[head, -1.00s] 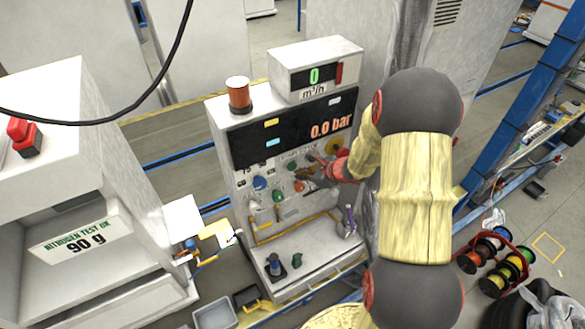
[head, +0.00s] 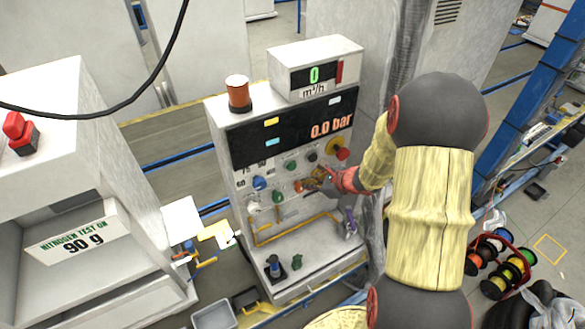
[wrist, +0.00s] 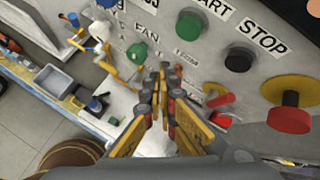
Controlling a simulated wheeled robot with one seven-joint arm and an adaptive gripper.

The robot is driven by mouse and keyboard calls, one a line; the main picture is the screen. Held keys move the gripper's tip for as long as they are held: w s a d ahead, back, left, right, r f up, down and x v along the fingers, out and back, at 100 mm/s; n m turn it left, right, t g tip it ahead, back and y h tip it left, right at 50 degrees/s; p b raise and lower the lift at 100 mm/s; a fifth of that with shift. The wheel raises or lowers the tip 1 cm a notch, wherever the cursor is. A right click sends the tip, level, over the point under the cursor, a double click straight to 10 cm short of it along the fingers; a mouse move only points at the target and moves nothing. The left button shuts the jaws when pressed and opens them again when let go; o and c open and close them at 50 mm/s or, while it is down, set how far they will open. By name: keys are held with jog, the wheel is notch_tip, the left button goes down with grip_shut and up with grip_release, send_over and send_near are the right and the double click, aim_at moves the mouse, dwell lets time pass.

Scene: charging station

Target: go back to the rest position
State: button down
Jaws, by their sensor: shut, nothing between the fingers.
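My gripper (head: 314,183) is in front of the lower right part of the charging station's control panel (head: 238,178). Its fingers are together with nothing held, as the wrist view (wrist: 165,72) also shows. In that view the fingertips appear between a green knob (wrist: 137,53) under the word FAN and a black button (wrist: 239,60) by the word STOP. Whether they touch the panel I cannot tell. My arm reaches in from the right, bent at the elbow.
A red knob on a yellow disc (head: 342,153) sits just above my gripper; it is large in the wrist view (wrist: 288,118). A red lever (wrist: 220,100) is close right of the fingers. The station's lower shelf (head: 318,264) carries small fittings. A white cabinet (head: 75,180) stands left.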

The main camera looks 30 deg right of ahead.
dwell(0.4)
jog(key=s+a+r+n+g+h+b, duration=0.1)
jog(key=s+a+n+b, duration=0.7)
jog(key=s+n+b, duration=0.4)
jog(key=s+a+r+n+g+h+b, duration=0.1)
jog(key=s+a+n+g+h+b, duration=0.1)
jog(key=s+a+n+b, duration=0.7)
jog(key=s+n+b, duration=0.2)
jog(key=s+n, duration=0.2)
jog(key=n, duration=0.3)
jog(key=shift+s+a+b, duration=0.2)
jog(key=shift+s+b, duration=0.05)
jog(key=shift+b, duration=0.1)
